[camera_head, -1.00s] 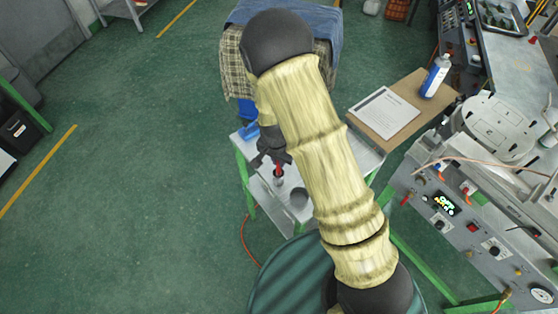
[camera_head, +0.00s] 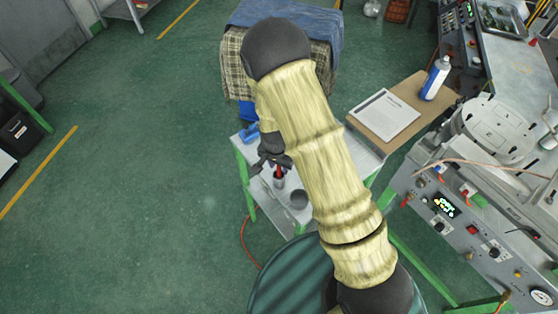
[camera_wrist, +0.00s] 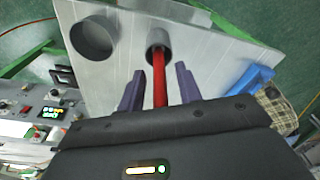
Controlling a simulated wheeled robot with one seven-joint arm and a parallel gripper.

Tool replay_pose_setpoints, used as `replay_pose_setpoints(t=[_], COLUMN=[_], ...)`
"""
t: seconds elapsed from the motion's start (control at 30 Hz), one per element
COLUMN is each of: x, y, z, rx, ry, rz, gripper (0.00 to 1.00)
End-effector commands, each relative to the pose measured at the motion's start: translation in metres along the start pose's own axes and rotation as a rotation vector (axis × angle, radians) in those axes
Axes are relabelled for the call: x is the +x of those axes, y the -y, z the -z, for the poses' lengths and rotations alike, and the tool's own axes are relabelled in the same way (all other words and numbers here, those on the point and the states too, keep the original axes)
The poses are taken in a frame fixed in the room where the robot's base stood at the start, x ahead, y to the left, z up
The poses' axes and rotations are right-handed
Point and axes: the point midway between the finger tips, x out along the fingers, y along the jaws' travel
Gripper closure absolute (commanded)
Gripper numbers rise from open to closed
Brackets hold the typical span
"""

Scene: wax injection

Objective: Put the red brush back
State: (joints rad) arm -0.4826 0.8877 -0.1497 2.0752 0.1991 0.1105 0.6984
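The red brush (camera_wrist: 159,78) shows as a red shaft in the wrist view. Its far end goes into a small grey cylindrical holder (camera_wrist: 158,36) on the light table. My gripper (camera_wrist: 159,88) has one finger on each side of the shaft, with visible gaps, so it is open around the brush. In the head view my gripper (camera_head: 273,163) is over the table, beside my pale sleeved arm. A bit of the red brush (camera_head: 279,171) shows just above the holder (camera_head: 279,183). The brush's lower end is hidden in the holder.
A wider dark grey cup (camera_head: 299,198) stands next to the holder on the small table (camera_head: 247,157). A blue object (camera_head: 248,132) lies at its back left. A control panel machine (camera_head: 465,225) stands at the right. Green floor is open at the left.

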Motion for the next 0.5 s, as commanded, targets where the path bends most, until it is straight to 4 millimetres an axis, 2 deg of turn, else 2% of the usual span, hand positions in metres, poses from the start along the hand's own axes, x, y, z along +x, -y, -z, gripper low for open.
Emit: replay_pose_setpoints(t=[0.23,0.5], x=[-0.015,-0.050], y=[0.001,0.001], z=[0.000,0.000], rx=[-0.001,-0.001], ry=[-0.002,-0.003], rz=[0.002,0.004], gripper=[0.65,0.65])
